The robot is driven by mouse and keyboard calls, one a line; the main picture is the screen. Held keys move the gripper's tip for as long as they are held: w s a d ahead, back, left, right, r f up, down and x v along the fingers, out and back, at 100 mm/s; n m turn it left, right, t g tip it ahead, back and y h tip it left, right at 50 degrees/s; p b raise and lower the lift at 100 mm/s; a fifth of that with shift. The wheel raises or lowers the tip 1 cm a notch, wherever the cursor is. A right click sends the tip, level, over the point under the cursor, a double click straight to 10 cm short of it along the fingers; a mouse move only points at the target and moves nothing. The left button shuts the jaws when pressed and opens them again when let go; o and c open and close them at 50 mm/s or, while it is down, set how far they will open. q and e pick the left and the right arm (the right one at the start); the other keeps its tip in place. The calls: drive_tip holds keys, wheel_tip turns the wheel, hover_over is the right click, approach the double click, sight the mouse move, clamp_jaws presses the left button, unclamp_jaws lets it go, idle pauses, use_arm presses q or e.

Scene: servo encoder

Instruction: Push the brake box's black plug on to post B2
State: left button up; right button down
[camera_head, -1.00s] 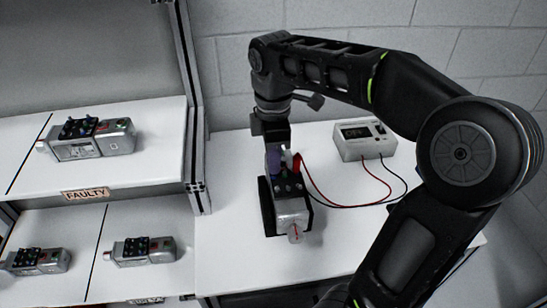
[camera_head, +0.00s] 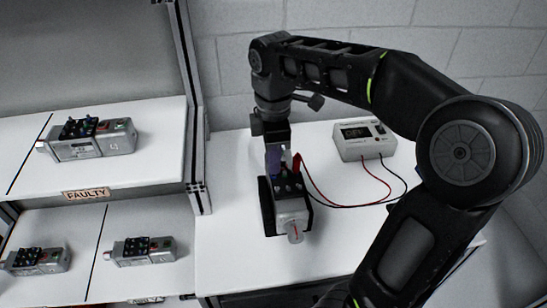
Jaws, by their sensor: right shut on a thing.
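The brake box (camera_head: 362,139) is a pale box with a dark display at the back right of the white table. A red lead and a black lead (camera_head: 407,190) run from its front. The red lead ends in a red plug (camera_head: 297,162) standing on the near motor (camera_head: 291,209), whose top carries dark posts (camera_head: 289,186). My right gripper (camera_head: 275,165) points down over the motor's post block, shut. What it grips is hidden; the black lead runs toward it, so the black plug is probably between its fingers. Post B2 cannot be told apart. My left gripper is out of view.
A rack on the left holds several similar motors, one on the upper shelf (camera_head: 92,140) by a FAULTY label (camera_head: 86,194), others below (camera_head: 143,250). A metal upright (camera_head: 192,100) stands between rack and table.

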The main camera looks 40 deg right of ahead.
drive_tip(key=shift+f, duration=0.2)
idle(0.6)
drive_tip(key=c, duration=1.3)
unclamp_jaws()
drive_tip(key=shift+c, duration=0.2)
wheel_tip(320, 180, up, 5)
drive_tip(key=p, duration=0.4)
drive_tip(key=shift+r, duration=1.05)
drive_tip(key=shift+s, duration=0.1)
